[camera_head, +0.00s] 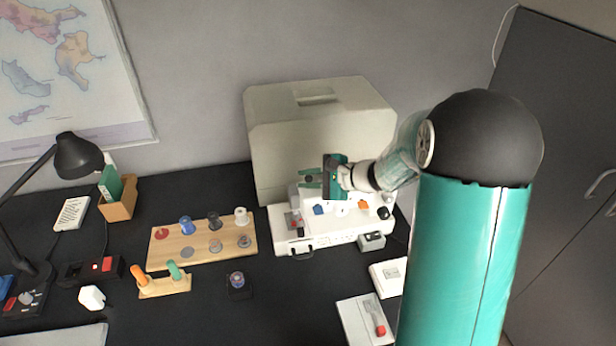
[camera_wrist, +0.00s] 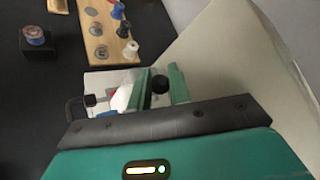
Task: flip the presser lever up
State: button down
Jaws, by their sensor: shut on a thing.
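A white sewing machine (camera_head: 336,228) stands on the dark desk, with small coloured parts and a black dial at its right end. My gripper (camera_head: 310,181) is at the upper left part of the machine, its teal fingers pointing left. In the wrist view the fingers of my gripper (camera_wrist: 159,70) close around a round black knob (camera_wrist: 160,85). It may be the end of the presser lever; the rest of the lever is hidden. Another black knob (camera_wrist: 91,99) shows to the left, apart from the fingers.
A large beige cover (camera_head: 320,135) stands close behind the machine. A wooden spool board (camera_head: 203,240) lies to its left. A small grey box (camera_head: 372,241) and a white box (camera_head: 388,276) are at its right. The desk front is partly clear.

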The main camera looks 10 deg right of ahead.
dwell(0.3)
jog(key=c, duration=1.3)
grip_release()
jog(key=shift+c, duration=0.2)
jog(key=v, duration=1.4)
jog(key=shift+f, duration=0.2)
jog(key=shift+s, duration=0.1)
